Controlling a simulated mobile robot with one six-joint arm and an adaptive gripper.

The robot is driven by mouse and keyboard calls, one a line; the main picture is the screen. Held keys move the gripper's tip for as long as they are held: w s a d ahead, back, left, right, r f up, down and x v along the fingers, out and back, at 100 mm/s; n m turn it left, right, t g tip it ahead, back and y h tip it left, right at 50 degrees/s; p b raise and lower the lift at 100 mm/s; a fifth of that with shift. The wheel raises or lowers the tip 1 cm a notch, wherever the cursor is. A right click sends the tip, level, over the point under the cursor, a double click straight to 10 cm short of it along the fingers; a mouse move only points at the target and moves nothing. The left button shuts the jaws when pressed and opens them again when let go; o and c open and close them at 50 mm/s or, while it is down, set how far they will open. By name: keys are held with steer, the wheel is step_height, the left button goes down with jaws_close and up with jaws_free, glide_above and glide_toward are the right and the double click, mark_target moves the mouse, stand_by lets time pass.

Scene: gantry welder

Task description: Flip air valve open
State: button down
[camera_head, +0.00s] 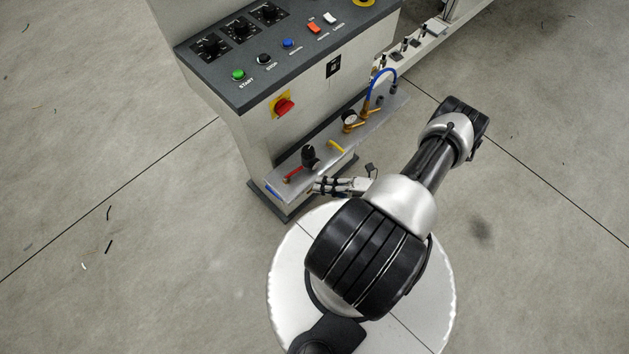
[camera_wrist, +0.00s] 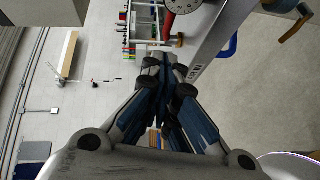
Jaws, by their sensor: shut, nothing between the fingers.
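A metal ledge (camera_head: 318,160) on the front of the welder's console carries a red lever (camera_head: 293,174) at its near left end, a dark round part (camera_head: 309,155) beside it, and a yellow lever (camera_head: 337,146) farther along. No label shows which one is the air valve. My gripper (camera_head: 318,185) is shut and empty, just off the ledge's front edge near the red lever. Contact with any lever cannot be made out.
The console (camera_head: 290,60) stands behind the ledge, with green (camera_head: 238,75), black, blue and red controls on top. A brass fitting with a gauge (camera_head: 350,121) and a blue hose (camera_head: 380,82) rise from the ledge's far part. Open concrete floor (camera_head: 540,200) lies right.

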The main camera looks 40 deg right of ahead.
steer(key=f+v, duration=0.1)
steer(key=v, duration=0.6)
steer(key=shift+d+r, duration=0.45)
steer(key=shift+r, duration=0.1)
steer(key=w+d+r+n+g+y, duration=0.1)
steer(key=w+r+n+g, duration=0.25)
steer(key=r+n, duration=0.4)
steer(key=w+r+n+g+y, duration=0.1)
steer(key=w+r+n+g, duration=0.2)
steer(key=r+n+g, duration=0.4)
steer(key=w+a+r+n+g+h, duration=0.1)
steer(key=w+a+r+n, duration=0.15)
steer(key=r+n, duration=0.35)
steer(key=w+a+r+n+g+h, duration=0.1)
steer(key=w+a+r+n+g, duration=0.2)
steer(key=r, duration=0.5)
steer(key=s+a+r+n+t+h, duration=0.2)
steer(key=s+a+r+n+h, duration=0.2)
steer(key=a+r+n, duration=0.5)
steer(key=s+a+r+n+t+h, duration=0.3)
steer(key=a+r+n, duration=0.6)
steer(key=n, duration=0.7)
steer(key=shift+s+a+r+n+h, duration=0.35)
steer(key=shift+s+a+h, duration=0.2)
steer(key=shift+s+h, duration=0.3)
